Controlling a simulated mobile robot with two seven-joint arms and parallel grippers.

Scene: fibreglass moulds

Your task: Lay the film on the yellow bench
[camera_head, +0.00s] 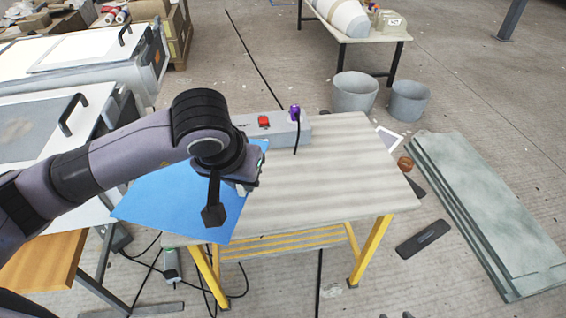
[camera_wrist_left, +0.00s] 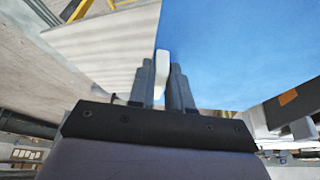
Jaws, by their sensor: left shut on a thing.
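The film is a flat blue sheet (camera_head: 165,200) at the left end of the yellow bench. The bench has a pale striped top (camera_head: 330,190) and yellow legs. The film covers the bench's left end and reaches out past it to the left; I cannot tell whether it touches the top. My left gripper (camera_head: 250,178) is above the left part of the bench, shut at the film's edge. In the left wrist view the fingers (camera_wrist_left: 166,85) close on a small white piece at the edge of the blue film (camera_wrist_left: 240,50). My right gripper is not in view.
A grey box (camera_head: 275,128) with a red button stands at the bench's back edge. White-topped units (camera_head: 85,55) stand at the left. Two grey buckets (camera_head: 354,92) and a stack of greenish panels (camera_head: 480,210) are on the floor. The bench top's right part is clear.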

